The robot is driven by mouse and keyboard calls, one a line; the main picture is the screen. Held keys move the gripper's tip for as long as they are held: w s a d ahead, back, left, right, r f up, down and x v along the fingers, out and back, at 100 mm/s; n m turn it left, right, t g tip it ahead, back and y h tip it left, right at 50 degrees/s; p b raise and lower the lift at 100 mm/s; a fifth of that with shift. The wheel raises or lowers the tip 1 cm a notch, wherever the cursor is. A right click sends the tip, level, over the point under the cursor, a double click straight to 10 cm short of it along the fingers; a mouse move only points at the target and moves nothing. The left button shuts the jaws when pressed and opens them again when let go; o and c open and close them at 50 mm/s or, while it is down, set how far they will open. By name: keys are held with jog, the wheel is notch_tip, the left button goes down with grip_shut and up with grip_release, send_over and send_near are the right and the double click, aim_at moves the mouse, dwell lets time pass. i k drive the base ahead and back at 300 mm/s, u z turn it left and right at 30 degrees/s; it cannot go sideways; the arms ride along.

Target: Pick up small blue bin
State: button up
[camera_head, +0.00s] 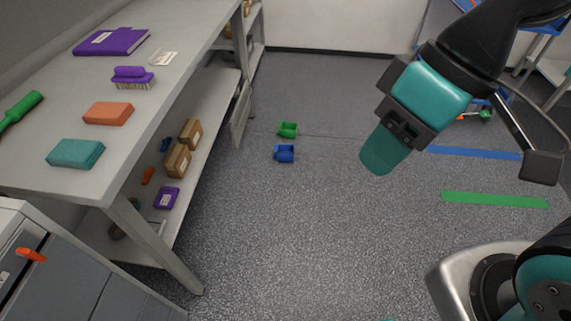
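A small blue bin (284,153) lies on the speckled grey floor near the centre of the head view, to the right of the workbench. A small green bin (288,130) lies just behind it, apart from it. My gripper (382,155) hangs in the air at the right, pointing down and slightly left, and appears to the right of the blue bin. It is well apart from the bin in the picture. Its teal end is seen from one side, so the gap between the fingers does not show.
A grey workbench (185,70) along the left holds a purple binder (110,41), a brush (132,77) and sponges. Its lower shelf carries cardboard boxes (178,160). A blue stripe (475,153) and a green stripe (495,200) mark the floor at right.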

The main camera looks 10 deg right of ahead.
aim_at(284, 152)
jog(key=z, duration=0.55)
jog(key=i, duration=0.7)
jog(key=z, duration=0.6)
jog(key=i, duration=0.9)
jog(key=u, duration=0.5)
jog(key=i, duration=0.8)
jog(key=u, duration=0.95)
jog(key=i, duration=0.4)
jog(key=u, duration=0.4)
